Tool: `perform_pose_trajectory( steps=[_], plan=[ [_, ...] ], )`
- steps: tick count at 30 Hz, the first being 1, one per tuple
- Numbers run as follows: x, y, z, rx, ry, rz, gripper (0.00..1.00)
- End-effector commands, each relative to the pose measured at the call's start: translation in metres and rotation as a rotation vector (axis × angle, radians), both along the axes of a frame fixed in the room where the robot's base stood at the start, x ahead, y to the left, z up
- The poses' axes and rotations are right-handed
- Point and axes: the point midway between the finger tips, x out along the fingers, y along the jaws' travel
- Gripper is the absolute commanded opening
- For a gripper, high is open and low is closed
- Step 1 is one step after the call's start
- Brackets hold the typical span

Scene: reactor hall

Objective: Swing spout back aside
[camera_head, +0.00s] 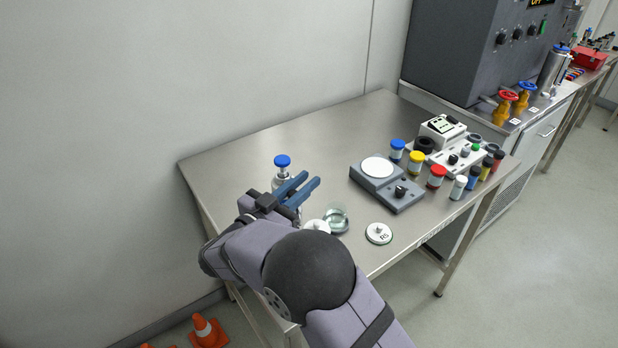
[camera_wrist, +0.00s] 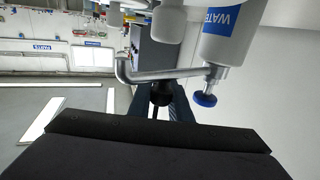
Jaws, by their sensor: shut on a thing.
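The water dispenser (camera_head: 279,183) stands at the left of the steel table with a blue knob on top, partly hidden behind my gripper. In the wrist view its grey body (camera_wrist: 228,40) carries a blue label reading "WATE", with the blue knob (camera_wrist: 204,98) below it in the picture. The bent metal spout (camera_wrist: 160,75) runs left from the body and turns up at its end. A black knob (camera_wrist: 160,91) is beside the spout, between my blue fingers. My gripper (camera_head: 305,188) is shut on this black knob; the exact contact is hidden.
A glass dish (camera_head: 336,221) stands right of my gripper, near a white round piece (camera_head: 317,226) and a disc marked R5 (camera_head: 378,233). A hotplate (camera_head: 388,185) and several coloured-cap jars are farther right. The table's back left is clear; a wall borders it.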

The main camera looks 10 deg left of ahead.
Motion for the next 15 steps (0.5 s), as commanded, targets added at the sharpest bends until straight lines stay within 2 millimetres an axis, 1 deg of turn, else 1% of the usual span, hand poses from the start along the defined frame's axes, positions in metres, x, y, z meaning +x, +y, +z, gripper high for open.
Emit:
perform_pose_trajectory(
  steps=[1, 6, 15],
  plan=[
    [-0.002, 0.003, 0.0, 0.003, -0.004, -0.03, 0.0],
    [-0.007, 0.008, 0.0, 0.001, -0.003, -0.13, 0.0],
    [-0.014, 0.015, 0.0, 0.002, -0.005, -0.266, 0.0]
  ],
)
